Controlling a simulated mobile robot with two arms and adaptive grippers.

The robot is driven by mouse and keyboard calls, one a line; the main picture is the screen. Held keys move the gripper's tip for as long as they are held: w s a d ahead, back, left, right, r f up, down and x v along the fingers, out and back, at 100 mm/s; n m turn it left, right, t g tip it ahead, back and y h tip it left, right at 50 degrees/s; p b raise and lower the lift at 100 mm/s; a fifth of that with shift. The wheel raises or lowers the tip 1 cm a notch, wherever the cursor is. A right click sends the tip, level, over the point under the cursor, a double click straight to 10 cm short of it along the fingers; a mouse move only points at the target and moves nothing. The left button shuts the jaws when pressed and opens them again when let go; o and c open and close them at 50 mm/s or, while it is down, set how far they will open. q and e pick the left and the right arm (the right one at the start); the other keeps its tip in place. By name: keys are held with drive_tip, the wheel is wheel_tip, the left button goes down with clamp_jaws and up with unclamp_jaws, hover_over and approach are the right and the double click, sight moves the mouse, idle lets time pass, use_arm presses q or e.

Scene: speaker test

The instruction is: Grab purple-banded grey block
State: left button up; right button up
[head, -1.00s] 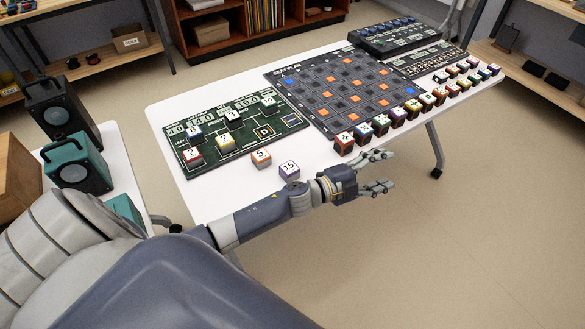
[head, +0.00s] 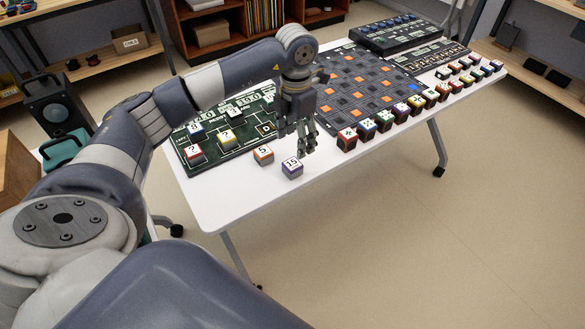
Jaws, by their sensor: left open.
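The purple-banded grey block (head: 292,172), with a white top marked 15, sits on the white table (head: 235,203) near its front edge. My left gripper (head: 297,143) points down just behind and slightly right of this block in the head view. Its fingers are open and empty. They appear apart from the block, and their exact height above the table is hard to tell. My right gripper is not in view.
An orange-banded block (head: 263,158) marked 5 sits close left of the purple-banded one. A green board (head: 235,145) with several blocks lies behind. A dark grid board (head: 365,90) lies to the right, with a row of coloured blocks (head: 384,121) along its front.

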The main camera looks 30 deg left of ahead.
sight(294, 163)
use_arm(q)
drive_tip(key=f, duration=0.3)
drive_tip(key=f+p, duration=0.1)
drive_tip(key=f, duration=0.6)
drive_tip(key=shift+a+f, duration=0.15)
drive_tip(key=shift+a, duration=0.1)
drive_tip(key=c, duration=1.2)
